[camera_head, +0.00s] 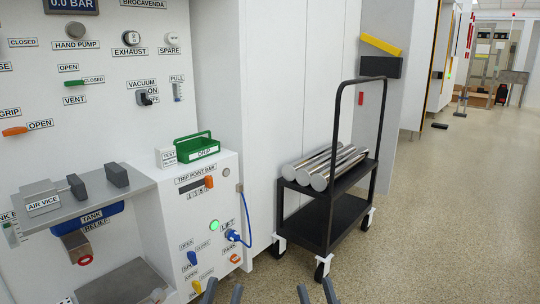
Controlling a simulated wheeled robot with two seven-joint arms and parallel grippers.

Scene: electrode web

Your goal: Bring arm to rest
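My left gripper (223,290) shows at the bottom edge of the head view, with only its two dark fingertips in sight. The fingertips are apart and nothing shows between them. My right gripper (316,291) is at the bottom edge too, to the right of the left one. Its two fingertips are also apart, with nothing seen between them. The rest of both grippers and both arms are out of the frame. Both pairs of fingertips appear in front of the floor and the panel's lower edge.
A black cart (345,210) carries several shiny cylinders (325,166). The floor (450,220) at the right is clear.

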